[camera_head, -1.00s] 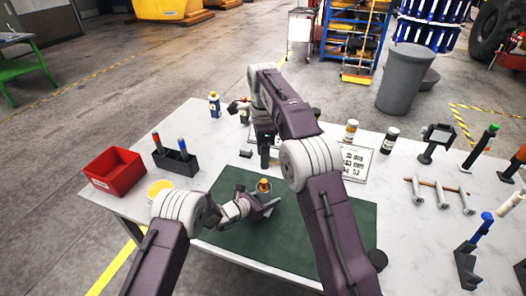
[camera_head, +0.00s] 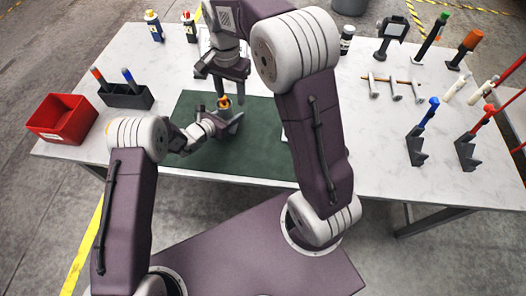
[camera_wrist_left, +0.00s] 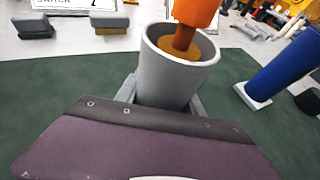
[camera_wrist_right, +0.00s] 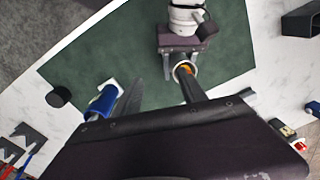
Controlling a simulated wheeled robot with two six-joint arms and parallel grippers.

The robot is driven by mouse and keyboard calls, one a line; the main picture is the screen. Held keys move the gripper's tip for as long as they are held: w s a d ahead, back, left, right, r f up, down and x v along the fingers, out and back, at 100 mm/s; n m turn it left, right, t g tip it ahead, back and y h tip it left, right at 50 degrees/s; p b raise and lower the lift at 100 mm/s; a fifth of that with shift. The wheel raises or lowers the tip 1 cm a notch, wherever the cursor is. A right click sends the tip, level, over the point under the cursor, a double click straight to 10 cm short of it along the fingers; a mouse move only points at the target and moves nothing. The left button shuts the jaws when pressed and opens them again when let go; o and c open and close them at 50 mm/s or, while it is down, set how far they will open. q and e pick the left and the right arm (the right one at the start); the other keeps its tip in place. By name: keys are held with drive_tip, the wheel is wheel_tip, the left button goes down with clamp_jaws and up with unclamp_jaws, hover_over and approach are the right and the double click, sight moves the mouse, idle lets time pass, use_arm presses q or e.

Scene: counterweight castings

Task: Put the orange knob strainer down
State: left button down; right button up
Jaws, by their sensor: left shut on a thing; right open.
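The orange knob strainer (camera_wrist_left: 195,12) stands upright with its stem inside a grey cup (camera_wrist_left: 172,82). An ochre disc shows at the stem's foot inside the cup. In the head view the knob (camera_head: 224,102) shows above the cup. My left gripper (camera_head: 226,124) is shut on the grey cup, low over the green mat. My right gripper (camera_head: 232,92) is open, its fingers pointing down just behind the cup. In the right wrist view the orange knob (camera_wrist_right: 184,69) shows beside one right finger; I cannot tell whether they touch.
A red bin (camera_head: 62,118) and a dark holder (camera_head: 128,97) are at the left. Several stands and tools occupy the table's right side. The mat's front is clear.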

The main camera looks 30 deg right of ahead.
drive_tip(key=s+f+n, duration=0.4)
drive_tip(key=s+n, duration=0.1)
drive_tip(key=s, duration=0.4)
drive_tip(key=s+d+f+n, duration=0.1)
drive_tip(key=s+f+n, duration=0.3)
drive_tip(key=s, duration=0.5)
drive_tip(key=shift+d+f+n+t, duration=0.3)
drive_tip(key=shift+f+n, duration=0.1)
drive_tip(key=shift+f, duration=0.15)
drive_tip(key=shift+s, duration=0.1)
use_arm(q)
drive_tip(key=c, duration=0.6)
unclamp_jaws()
drive_tip(key=shift+c, duration=0.2)
